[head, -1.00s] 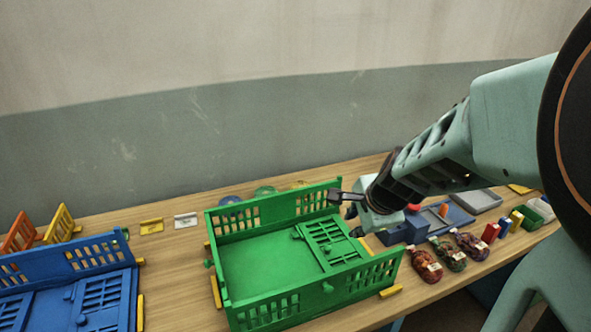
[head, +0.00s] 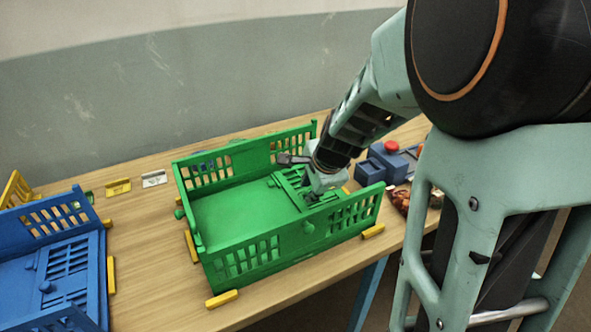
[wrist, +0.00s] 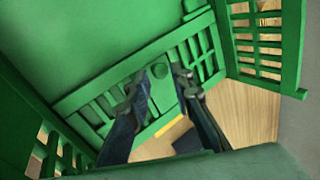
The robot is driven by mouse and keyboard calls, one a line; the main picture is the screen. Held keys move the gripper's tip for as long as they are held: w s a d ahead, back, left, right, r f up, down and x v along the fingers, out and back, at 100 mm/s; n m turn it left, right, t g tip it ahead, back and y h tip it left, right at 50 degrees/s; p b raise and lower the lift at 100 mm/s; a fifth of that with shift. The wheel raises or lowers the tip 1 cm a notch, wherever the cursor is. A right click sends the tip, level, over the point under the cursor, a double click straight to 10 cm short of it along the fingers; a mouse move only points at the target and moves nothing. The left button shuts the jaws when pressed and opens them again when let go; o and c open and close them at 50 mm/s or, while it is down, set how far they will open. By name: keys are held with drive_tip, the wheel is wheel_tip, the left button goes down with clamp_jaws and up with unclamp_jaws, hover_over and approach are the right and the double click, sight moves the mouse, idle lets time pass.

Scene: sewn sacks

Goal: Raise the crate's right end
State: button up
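The green crate (head: 225,210) stands on the wooden table with its two long slatted sides upright. Its right end panel (head: 290,183) lies folded down flat inside on the crate floor; the slatted panel also shows in the wrist view (wrist: 205,50). My gripper (head: 296,176) is inside the crate, low over this panel. In the wrist view my gripper (wrist: 162,76) has its dark fingers apart, one on each side of a green tab with a round knob (wrist: 159,70). I cannot tell whether either finger touches it.
A blue crate (head: 50,265) stands at the left. Yellow blocks (head: 222,298) lie around the green crate. A blue box with a red button (head: 391,147) is just right of it.

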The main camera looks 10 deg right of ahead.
drive_tip(key=shift+w+f, duration=0.35)
drive_tip(key=shift+f, duration=0.3)
clamp_jaws()
